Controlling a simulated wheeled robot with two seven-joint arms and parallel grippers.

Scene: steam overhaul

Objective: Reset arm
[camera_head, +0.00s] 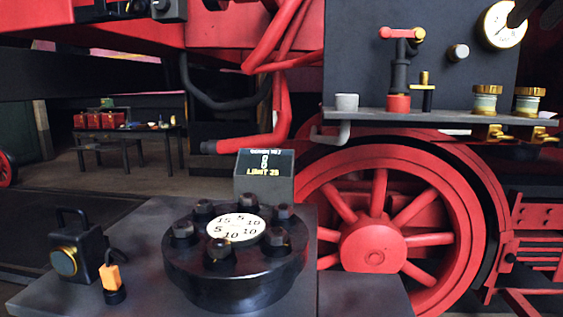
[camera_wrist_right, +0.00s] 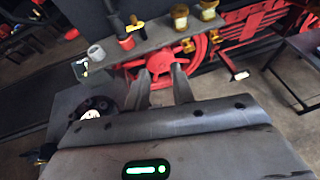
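My right gripper shows in the right wrist view (camera_wrist_right: 162,78), its two fingers apart with nothing between them. Beyond the fingertips is the red spoked wheel of the engine. In the head view, a dark shape at the top right edge covers part of the gauge; I cannot tell if it is my right arm. My left gripper does not show clearly in either view. The round black flange (camera_head: 238,285) with several bolts and a white numbered dial (camera_head: 236,227) sits on the grey bench (camera_head: 140,290), with nothing gripping it.
A lantern (camera_head: 78,245) and an orange-topped tool (camera_head: 112,280) stand on the bench's left. A box display (camera_head: 264,175) reads LIMIT 25. A shelf (camera_head: 440,121) holds a grey cup (camera_head: 346,103), a red-based valve (camera_head: 398,103) and two brass-capped jars (camera_head: 486,100). The red wheel (camera_head: 380,245) is behind.

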